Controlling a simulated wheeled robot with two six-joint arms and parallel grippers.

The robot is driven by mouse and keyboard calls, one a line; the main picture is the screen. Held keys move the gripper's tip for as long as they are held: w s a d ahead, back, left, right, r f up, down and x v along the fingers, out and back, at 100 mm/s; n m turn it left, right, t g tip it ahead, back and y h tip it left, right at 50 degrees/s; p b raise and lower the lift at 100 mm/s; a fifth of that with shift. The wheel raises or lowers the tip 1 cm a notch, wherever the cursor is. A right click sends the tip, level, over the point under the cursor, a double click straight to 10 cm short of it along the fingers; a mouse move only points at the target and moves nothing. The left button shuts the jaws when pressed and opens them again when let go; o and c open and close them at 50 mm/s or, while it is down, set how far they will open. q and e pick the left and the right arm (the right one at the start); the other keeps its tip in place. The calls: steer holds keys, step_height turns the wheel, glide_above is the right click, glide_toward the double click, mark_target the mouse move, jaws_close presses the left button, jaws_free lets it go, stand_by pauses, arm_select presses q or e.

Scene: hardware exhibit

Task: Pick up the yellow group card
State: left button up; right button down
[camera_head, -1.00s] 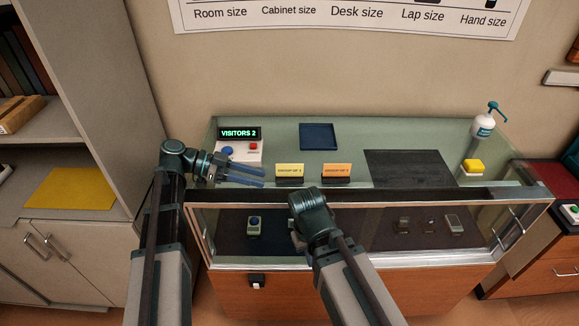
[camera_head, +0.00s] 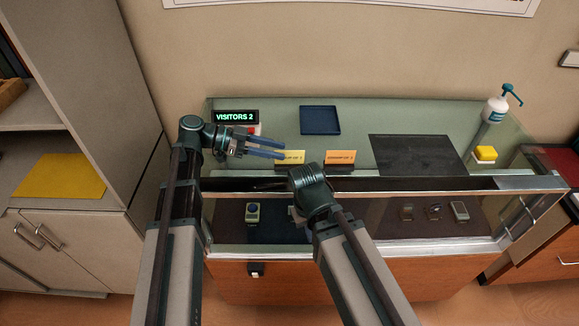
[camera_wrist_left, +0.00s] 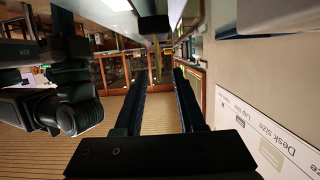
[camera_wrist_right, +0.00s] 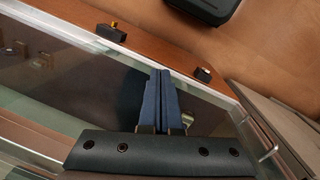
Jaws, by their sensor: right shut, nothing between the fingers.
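The yellow group card (camera_head: 293,156) stands on the glass counter top, left of the orange card (camera_head: 340,157). My left gripper (camera_head: 283,152) is open, its blue fingers pointing right; in the head view the fingertips overlap the yellow card's left part. I cannot tell whether they touch it.
A VISITORS 2 display (camera_head: 235,116) stands behind my left gripper. A blue tray (camera_head: 320,120), a dark mat (camera_head: 415,153), a yellow button (camera_head: 485,153) and a pump bottle (camera_head: 496,108) are on the counter. A cabinet (camera_head: 95,130) stands at left.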

mark_target(300, 163)
arm_select(q)
steer(key=shift+x, duration=1)
steer(key=x, duration=0.2)
steer(key=b+x, duration=0.1)
steer(key=x, duration=0.2)
steer(key=shift+d+r, duration=0.15)
steer(key=shift+r, duration=0.05)
jaws_close()
stand_by(0.6)
